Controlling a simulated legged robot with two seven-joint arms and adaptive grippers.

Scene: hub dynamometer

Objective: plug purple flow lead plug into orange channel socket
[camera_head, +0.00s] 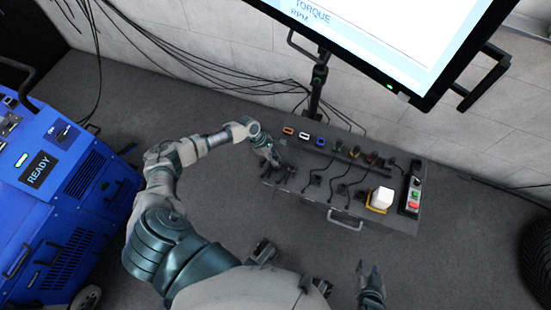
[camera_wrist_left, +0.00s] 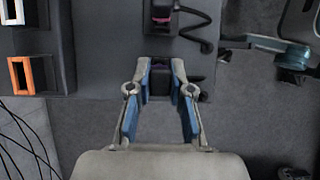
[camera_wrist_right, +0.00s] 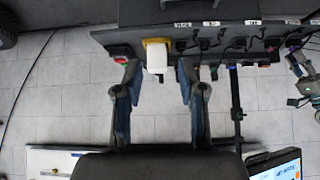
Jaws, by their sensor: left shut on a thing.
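The orange channel socket (camera_head: 288,130) is at the left end of the socket row on the dark bench. It also shows as an upright orange frame at the left of the left wrist view (camera_wrist_left: 22,76). My left gripper (camera_head: 274,160) is at the bench's left end, just below and left of that socket. In the left wrist view its fingers (camera_wrist_left: 160,68) are closed around a small dark plug (camera_wrist_left: 158,86) with a faint purple tint, apart from the orange socket. My right gripper (camera_head: 371,285) is open and empty, low in the head view, away from the bench.
White (camera_head: 304,136) and blue (camera_head: 320,142) sockets follow the orange one. Another dark plug with a pinkish band (camera_wrist_left: 162,18) lies beyond my left fingers. Several black leads, a white block (camera_head: 382,198) and a button box (camera_head: 412,196) occupy the bench. A blue machine (camera_head: 60,190) stands left.

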